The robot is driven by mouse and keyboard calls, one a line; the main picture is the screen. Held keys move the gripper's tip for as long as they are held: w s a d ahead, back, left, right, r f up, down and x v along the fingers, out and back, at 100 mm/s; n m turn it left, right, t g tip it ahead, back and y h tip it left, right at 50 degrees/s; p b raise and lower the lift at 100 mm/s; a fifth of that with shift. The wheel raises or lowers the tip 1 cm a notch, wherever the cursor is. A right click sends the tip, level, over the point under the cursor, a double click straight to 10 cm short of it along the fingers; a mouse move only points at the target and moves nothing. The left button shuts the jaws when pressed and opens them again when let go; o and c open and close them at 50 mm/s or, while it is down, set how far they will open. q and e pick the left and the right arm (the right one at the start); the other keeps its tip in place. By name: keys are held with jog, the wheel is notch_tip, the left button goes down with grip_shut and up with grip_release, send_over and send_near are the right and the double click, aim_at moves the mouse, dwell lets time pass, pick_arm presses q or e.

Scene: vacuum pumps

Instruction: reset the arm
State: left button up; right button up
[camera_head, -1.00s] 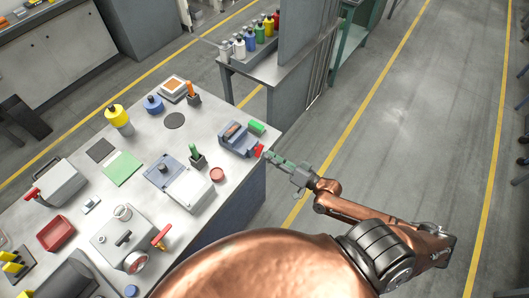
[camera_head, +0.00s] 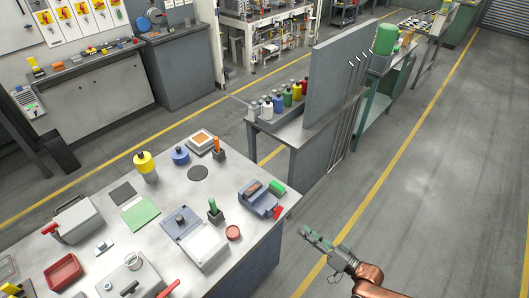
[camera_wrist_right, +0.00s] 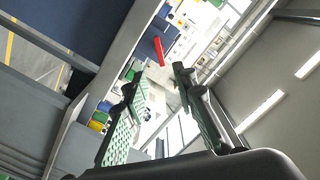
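My right gripper (camera_head: 306,234) is at the lower right in the head view, off the right edge of the workbench (camera_head: 75,228) and over open floor. In the right wrist view its two green-padded fingers (camera_wrist_right: 158,80) are spread apart with nothing between them. Its copper-coloured arm (camera_head: 375,284) comes in from the lower right. The nearest bench item is a blue-grey device (camera_head: 258,199) with a red handle (camera_head: 278,211), a short gap to the left of the fingertips. My left gripper is not in view.
The bench holds a yellow-topped bottle (camera_head: 145,165), a red tray (camera_head: 64,271), a grey box (camera_head: 75,221) and a green mat (camera_head: 141,212). A second table with several bottles (camera_head: 287,96) and a grey upright panel (camera_head: 336,75) stands behind. The floor at right is clear.

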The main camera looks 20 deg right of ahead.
jog(key=s+d+f+n+g+h, duration=0.1)
jog(key=s+d+f+g+h, duration=0.2)
jog(key=f, duration=0.8)
jog(key=s+d+f+g+h, duration=0.15)
jog(key=d+f, duration=0.35)
jog(key=f, duration=0.6)
jog(key=s+d+f+n+g+h, duration=0.1)
jog(key=s+d+f+h, duration=0.2)
jog(key=f, duration=0.9)
jog(key=s+a+f+g, duration=0.2)
jog(key=s+f+g, duration=0.2)
jog(key=s+f, duration=0.85)
jog(key=s+a+f+n+g, duration=0.1)
jog(key=s+a+f+g, duration=0.2)
jog(key=s+a+f, duration=0.3)
jog(key=s+a+f+n+g, duration=0.2)
jog(key=s+a+f, duration=0.3)
jog(key=s, duration=0.6)
jog(key=shift+a+f+g, duration=0.4)
jog(key=shift+f+g, duration=0.15)
jog(key=shift+f, duration=0.1)
